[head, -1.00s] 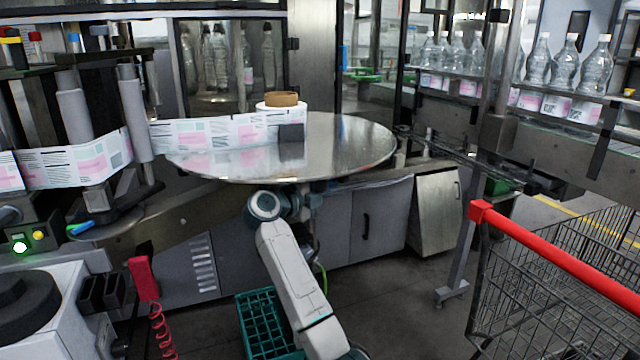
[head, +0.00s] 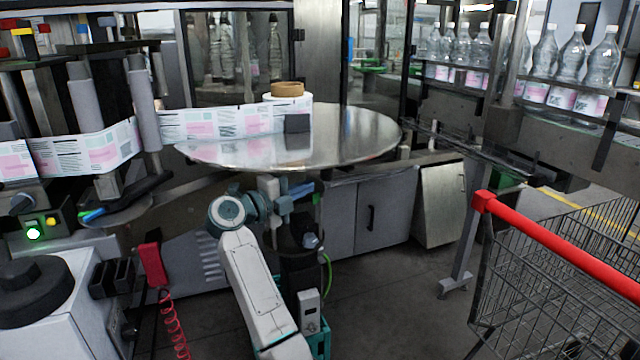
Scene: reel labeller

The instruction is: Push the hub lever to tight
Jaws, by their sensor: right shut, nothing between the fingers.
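A short blue handle with a green end (head: 93,214) lies at the rim of a round grey plate below the label rollers at the left; it looks like the hub lever. I cannot read any tight or loose mark on it. My right arm rises from the bottom centre and bends at the elbow. My right gripper (head: 302,190) is just below the front edge of the round metal table (head: 350,145), shut and empty, well to the right of the handle. Its fingers are small and partly hidden. My left gripper is out of view.
The label web (head: 215,124) runs from the rollers to a white reel with a brown core (head: 287,89). A red-handled cart (head: 560,240) stands at the right.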

